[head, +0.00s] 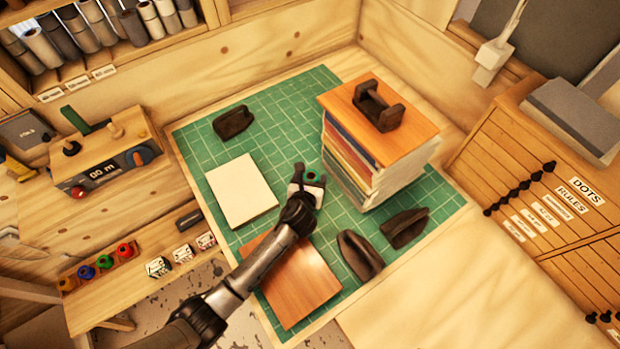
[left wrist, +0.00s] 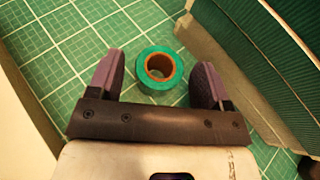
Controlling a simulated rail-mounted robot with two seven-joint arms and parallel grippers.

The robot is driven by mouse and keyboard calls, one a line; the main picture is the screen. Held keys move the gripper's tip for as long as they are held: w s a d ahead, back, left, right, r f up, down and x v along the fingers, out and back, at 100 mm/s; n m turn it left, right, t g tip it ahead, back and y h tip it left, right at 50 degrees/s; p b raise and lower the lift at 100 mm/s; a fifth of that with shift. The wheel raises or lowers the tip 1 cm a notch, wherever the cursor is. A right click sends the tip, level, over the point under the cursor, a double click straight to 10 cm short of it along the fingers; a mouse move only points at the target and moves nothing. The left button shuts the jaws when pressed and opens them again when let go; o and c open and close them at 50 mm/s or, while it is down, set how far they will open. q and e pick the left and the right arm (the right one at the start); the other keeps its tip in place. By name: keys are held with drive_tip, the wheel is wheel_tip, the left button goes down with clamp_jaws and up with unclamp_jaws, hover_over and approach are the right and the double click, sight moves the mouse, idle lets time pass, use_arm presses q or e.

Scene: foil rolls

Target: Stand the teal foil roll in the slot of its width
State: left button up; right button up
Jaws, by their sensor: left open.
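The teal foil roll (head: 313,177) stands on end on the green cutting mat, left of the tall paper stack. In the left wrist view the roll (left wrist: 152,82) shows its teal rim and brown hollow core. My left gripper (head: 308,183) is over it, open. In the left wrist view the dark fingers of the gripper (left wrist: 161,75) are on either side of the roll, with a gap on each side. A small wooden rack (head: 78,288) at the lower left holds several coloured rolls. I cannot tell which slot has the teal roll's width. My right gripper is not in view.
The paper stack (head: 345,165), topped by a wooden board, stands close right of the gripper. A white pad (head: 241,191) lies to the left and a brown board (head: 300,283) in front.

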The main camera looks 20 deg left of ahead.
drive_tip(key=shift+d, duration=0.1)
use_arm(q)
drive_tip(key=shift+s+r, duration=0.1)
drive_tip(key=shift+r, duration=0.1)
drive_tip(key=shift+s+r, duration=0.15)
drive_tip(key=shift+s, duration=0.2)
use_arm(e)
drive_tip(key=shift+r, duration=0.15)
use_arm(q)
drive_tip(key=p+v, duration=0.1)
drive_tip(key=v, duration=0.8)
drive_tip(key=shift+s+d, duration=0.1)
drive_tip(key=shift+s, duration=0.2)
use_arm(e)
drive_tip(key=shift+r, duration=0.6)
use_arm(q)
drive_tip(key=shift+o, duration=0.4)
drive_tip(key=shift+p+v, duration=0.3)
drive_tip(key=shift+v, duration=0.45)
